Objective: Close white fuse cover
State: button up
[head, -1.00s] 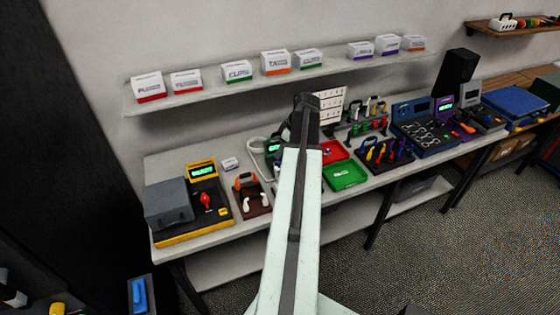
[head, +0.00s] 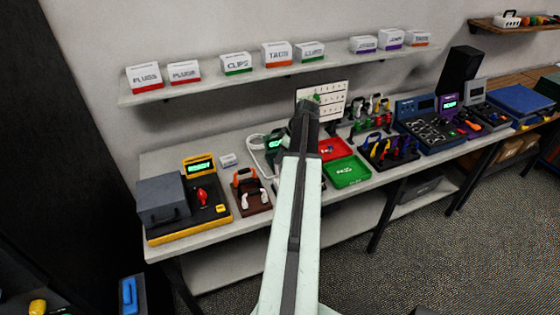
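My arm reaches up the middle of the picture to the bench. My dark gripper (head: 306,107) is at its far end, in front of the white panel (head: 326,101) with rows of small dark marks. Its fingers are too small and dark to show whether they are open. A small green spot shows at its tip; I cannot tell whether it is held or behind. No white fuse cover can be made out for certain. A small white block (head: 228,160) lies on the bench behind the orange-handled tool holder (head: 250,189). My arm hides part of the bench.
A grey box (head: 163,200) on a black-and-yellow station stands at the bench's left end. Red (head: 334,150) and green (head: 348,171) trays lie right of my arm. Tool racks and blue cases stand farther right. A shelf (head: 205,84) with labelled boxes runs above.

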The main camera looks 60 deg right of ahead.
grip_shut()
dwell(1.3)
